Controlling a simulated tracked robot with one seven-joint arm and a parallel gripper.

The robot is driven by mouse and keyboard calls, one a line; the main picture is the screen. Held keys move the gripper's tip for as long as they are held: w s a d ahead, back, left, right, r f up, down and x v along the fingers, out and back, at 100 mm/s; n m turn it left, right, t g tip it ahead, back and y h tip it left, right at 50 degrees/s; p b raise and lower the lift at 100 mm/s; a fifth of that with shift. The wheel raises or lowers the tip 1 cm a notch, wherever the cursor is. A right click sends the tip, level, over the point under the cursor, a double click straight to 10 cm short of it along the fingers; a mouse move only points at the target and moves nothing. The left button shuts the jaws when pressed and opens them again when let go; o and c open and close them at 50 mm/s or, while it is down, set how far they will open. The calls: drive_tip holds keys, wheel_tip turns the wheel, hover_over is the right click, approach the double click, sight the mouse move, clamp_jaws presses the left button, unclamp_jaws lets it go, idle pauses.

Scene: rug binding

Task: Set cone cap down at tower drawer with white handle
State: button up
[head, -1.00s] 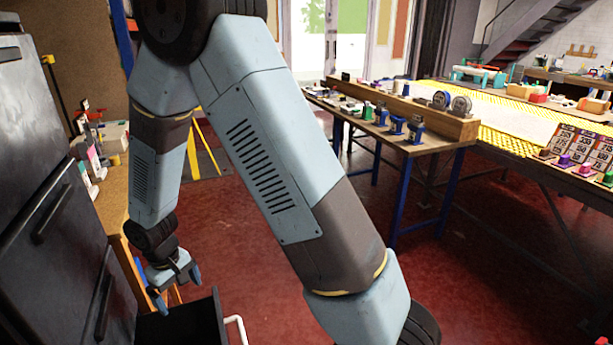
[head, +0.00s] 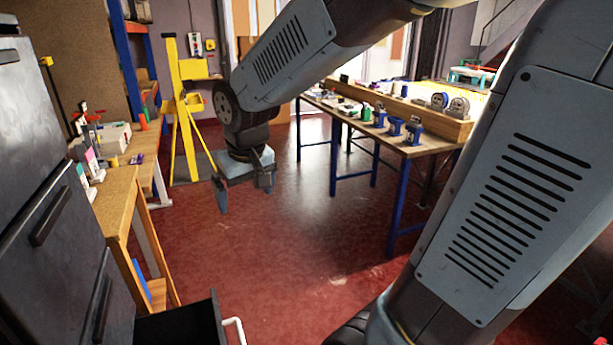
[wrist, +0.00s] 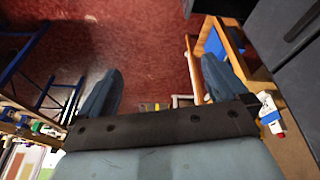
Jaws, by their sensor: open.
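My gripper (head: 245,198) hangs open and empty above the red floor, beyond and above the drawer and right of the tower. In the wrist view its two blue fingers (wrist: 160,90) are spread with nothing between them. The dark drawer (head: 180,326) is pulled out from the tower (head: 50,190) at the lower left. Its white handle (head: 235,330) shows on the drawer's right side, cut by the bottom edge. I cannot make out the cone cap in either view. Most of the drawer's inside is dark or out of frame.
A wooden bench (head: 115,185) with small items stands behind the tower. A yellow stand (head: 186,110) is at the back. A blue-legged table (head: 425,150) holding several spools and tools stands to the right. The red floor between them is clear.

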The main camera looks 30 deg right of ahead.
drive_tip(key=s+d+r+m+t, duration=0.1)
drive_tip(key=s+d+r, duration=0.2)
drive_tip(key=s, duration=0.3)
drive_tip(key=s+d+r+m+t, duration=0.1)
drive_tip(key=s+d+r, duration=0.3)
drive_tip(key=s, duration=0.2)
drive_tip(key=shift+d, duration=0.35)
drive_tip(key=shift+r, duration=0.1)
